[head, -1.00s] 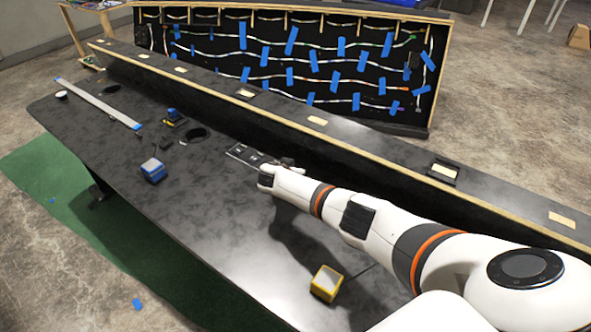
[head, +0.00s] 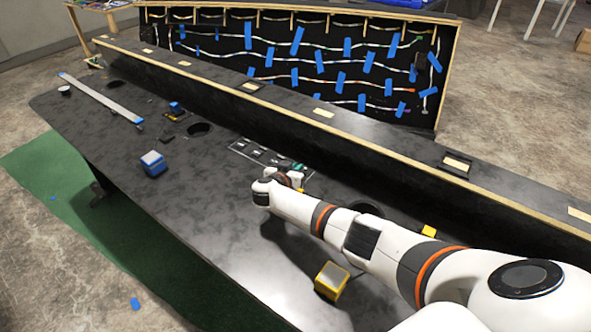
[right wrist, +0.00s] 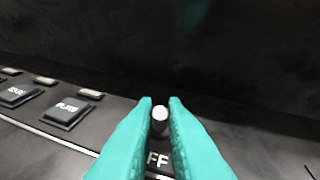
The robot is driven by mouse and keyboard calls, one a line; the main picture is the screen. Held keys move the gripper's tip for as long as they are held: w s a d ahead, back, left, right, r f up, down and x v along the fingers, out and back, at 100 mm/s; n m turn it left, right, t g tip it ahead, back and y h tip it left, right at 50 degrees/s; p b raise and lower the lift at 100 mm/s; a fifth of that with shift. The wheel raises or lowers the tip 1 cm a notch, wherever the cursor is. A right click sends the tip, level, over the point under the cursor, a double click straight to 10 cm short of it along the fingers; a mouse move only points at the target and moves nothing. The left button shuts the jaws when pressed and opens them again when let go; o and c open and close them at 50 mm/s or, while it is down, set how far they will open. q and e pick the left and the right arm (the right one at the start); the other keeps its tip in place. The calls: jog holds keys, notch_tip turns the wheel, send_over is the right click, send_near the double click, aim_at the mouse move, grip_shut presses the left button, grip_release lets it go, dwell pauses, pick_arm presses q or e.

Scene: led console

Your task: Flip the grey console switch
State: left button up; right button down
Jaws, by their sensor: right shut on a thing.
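A flat console panel (head: 240,146) with dark buttons is set in the black table. In the right wrist view the grey switch (right wrist: 160,119) is a short, pale, rounded lever standing between my teal fingertips. The letters "FF" show just below it, partly covered by a finger. My right gripper (head: 298,169) is at the right part of the panel; in the right wrist view its fingers (right wrist: 160,104) are shut around the lever. In the head view the switch is hidden or too small to make out. My left gripper is not in view.
Labelled buttons (right wrist: 68,109) lie left of the switch. A long black ledge (head: 323,112) rises behind the panel. A blue-and-grey cube (head: 153,164) and a yellow-and-grey cube (head: 331,281) stand on the table (head: 215,225). Another yellow block (head: 429,231) is beside my arm.

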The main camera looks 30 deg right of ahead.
jog(key=c, duration=1.5)
grip_release()
jog(key=v, duration=1.2)
jog(key=shift+p, duration=0.3)
